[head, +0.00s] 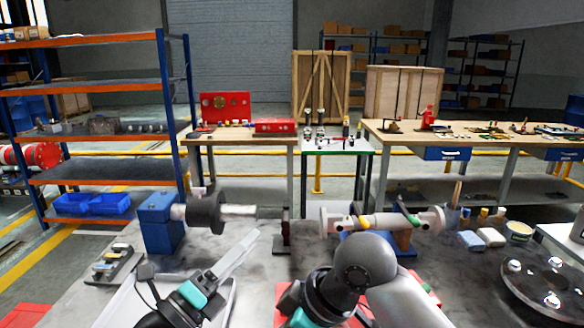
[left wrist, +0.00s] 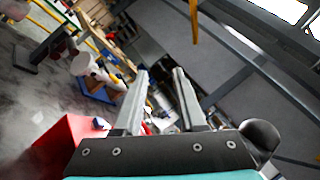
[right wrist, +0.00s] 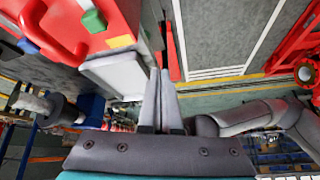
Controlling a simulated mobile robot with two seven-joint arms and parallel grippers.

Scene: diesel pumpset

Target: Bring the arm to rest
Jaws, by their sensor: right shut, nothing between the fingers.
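My left gripper (head: 240,252) reaches up and right over the grey workbench (head: 255,288) in the head view, its long pale fingers above the bench. In the left wrist view its two fingers (left wrist: 163,75) stand apart with nothing held between them. My right arm comes in from the bottom right in the head view, bent at a dark grey joint, with its gripper body low at the front; its fingertips are hidden there. In the right wrist view the right fingers (right wrist: 165,75) lie together and hold nothing.
A blue block with a shaft and dark disc (head: 207,212) and a pale flanged pipe (head: 375,221) stand on the bench. Cups and cloths (head: 482,238) and a round dark plate (head: 548,288) are at the right. A red case (right wrist: 85,30) lies near the right gripper.

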